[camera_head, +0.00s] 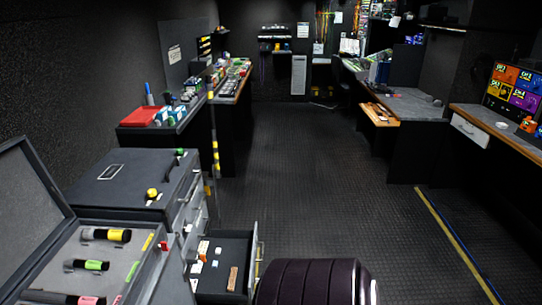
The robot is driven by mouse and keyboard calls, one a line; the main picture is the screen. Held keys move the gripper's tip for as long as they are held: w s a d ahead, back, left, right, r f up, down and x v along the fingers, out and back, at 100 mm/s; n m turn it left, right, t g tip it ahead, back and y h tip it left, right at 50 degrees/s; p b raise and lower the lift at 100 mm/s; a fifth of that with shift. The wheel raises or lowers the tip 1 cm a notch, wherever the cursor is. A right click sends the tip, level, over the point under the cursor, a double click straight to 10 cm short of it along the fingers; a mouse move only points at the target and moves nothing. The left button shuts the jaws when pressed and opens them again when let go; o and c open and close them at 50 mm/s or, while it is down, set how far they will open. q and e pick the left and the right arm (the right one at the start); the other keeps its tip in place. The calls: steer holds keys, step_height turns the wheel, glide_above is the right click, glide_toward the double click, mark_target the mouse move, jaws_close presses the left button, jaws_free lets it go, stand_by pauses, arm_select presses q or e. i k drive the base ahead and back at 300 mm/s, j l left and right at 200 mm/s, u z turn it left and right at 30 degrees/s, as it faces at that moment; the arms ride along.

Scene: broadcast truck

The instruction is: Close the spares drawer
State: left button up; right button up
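A drawer (256,268) stands pulled out of the grey metal cabinet (196,212) at the lower left. I see no label naming it as the spares drawer. Small white and orange items and a brown piece lie inside it. Neither of my grippers is in view.
A dark, ridged, rounded thing (310,282) stands just right of the drawer. An open case (30,220) with coloured cylinders is at the left. A wood-edged tray or drawer (380,122) juts from the right desk (412,105). The middle floor (310,170) is clear.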

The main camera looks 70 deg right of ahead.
mark_target(239, 248)
steer(key=l+z, duration=0.15)
steer(key=z, duration=0.25)
steer(key=l+z, duration=0.15)
steer(key=z, duration=0.25)
steer(key=l+z, duration=0.15)
steer(key=z, duration=0.25)
steer(key=l+z, duration=0.15)
steer(key=z, duration=0.25)
steer(key=l+z, duration=0.15)
steer(key=z, duration=0.25)
